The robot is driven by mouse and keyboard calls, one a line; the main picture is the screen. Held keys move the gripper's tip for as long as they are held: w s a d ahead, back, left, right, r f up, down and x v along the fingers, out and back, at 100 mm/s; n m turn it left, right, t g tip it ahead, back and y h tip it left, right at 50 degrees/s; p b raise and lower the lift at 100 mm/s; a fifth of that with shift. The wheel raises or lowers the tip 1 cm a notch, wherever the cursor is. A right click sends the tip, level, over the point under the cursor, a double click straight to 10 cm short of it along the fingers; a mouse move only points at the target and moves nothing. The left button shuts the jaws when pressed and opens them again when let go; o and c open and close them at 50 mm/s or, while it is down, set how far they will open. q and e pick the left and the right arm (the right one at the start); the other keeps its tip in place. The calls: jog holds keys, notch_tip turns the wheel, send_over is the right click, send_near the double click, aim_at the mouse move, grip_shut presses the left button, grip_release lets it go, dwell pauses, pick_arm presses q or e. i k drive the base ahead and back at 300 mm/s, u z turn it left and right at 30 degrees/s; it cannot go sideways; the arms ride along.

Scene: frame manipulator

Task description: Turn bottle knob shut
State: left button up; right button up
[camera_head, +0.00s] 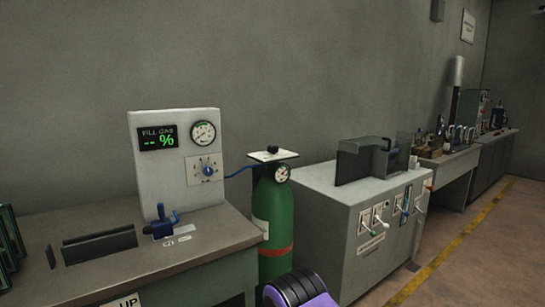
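A green gas bottle (275,218) with a red band stands upright on the floor between the workbench and the grey cabinet. Its lower part is hidden. A white plate (273,156) sits at its top, and a small black knob (273,149) stands on the plate. How far the knob is turned is too small to tell. A small round gauge (282,173) faces forward just below the plate. Neither of my grippers shows in the head view.
A white panel (176,133) with a "FILL GAS -- %" display, a gauge and a dial stands on the workbench (212,238). A blue clamp-like device (162,226) sits before it. The grey cabinet (343,224) stands close right of the bottle. Floor is clear farther right.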

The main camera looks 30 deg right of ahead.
aim_at(272, 149)
jog(key=k, duration=0.6)
jog(key=z, duration=0.75)
jog(key=i, duration=0.75)
jog(key=z, duration=0.55)
